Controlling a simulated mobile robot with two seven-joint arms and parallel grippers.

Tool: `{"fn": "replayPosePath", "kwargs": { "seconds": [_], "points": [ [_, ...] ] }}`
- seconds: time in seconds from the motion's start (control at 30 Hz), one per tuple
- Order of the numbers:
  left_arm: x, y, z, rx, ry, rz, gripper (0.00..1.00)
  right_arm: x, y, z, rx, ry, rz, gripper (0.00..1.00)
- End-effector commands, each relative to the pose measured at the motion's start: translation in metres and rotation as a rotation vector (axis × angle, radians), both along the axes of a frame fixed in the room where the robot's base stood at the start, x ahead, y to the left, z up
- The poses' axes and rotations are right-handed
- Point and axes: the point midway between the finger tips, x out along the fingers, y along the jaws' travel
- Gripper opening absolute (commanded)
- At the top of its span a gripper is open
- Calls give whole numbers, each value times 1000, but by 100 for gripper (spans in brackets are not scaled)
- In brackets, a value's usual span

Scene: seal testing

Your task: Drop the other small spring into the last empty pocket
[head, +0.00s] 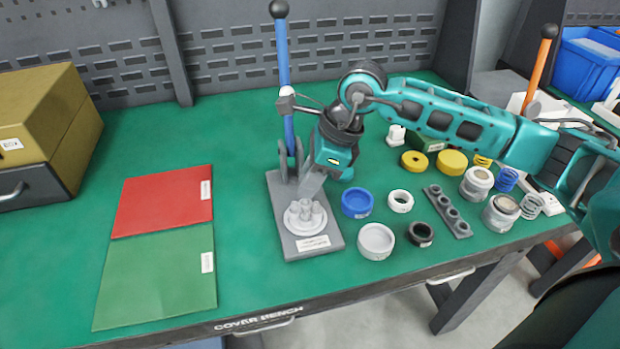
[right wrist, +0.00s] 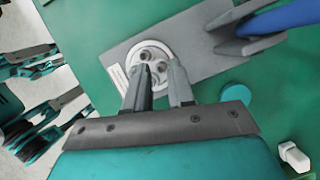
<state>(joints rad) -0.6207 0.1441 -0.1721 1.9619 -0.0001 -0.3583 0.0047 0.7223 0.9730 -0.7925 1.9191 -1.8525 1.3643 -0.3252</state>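A light grey round holder (head: 306,216) with several upright cup-like pockets sits on the grey base plate (head: 318,245) of the blue-levered press. In the right wrist view, the holder (right wrist: 152,52) shows dark pocket openings. My right gripper (head: 312,186) points down right over the holder. In the right wrist view its fingers (right wrist: 160,68) stand apart with a gap, and I make out no spring between them. I cannot make out a small spring inside the pockets, and the fingers hide part of the holder.
Coil springs, yellow (head: 482,160), blue (head: 507,180) and grey (head: 531,205), stand at the right. Rings, caps and a dark pocketed strip (head: 447,212) lie right of the press. The blue lever (head: 284,80) rises behind. Red (head: 165,200) and green (head: 155,282) mats lie left.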

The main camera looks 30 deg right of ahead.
Motion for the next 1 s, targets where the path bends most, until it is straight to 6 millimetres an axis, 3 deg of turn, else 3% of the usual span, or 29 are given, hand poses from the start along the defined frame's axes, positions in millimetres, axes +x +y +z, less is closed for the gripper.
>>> {"fn": "replayPosePath", "kwargs": {
  "seconds": [0.5,0.8,1.0],
  "points": [
    [0,0,13,0,0,0,53,0,0,22,0,0,0,23],
    [0,0,12,1,1,1,53,0,0,23,0,0,0,23],
    [0,1,12,1,1,1,53,0,0,23,0,0,0,42]
  ]
}}
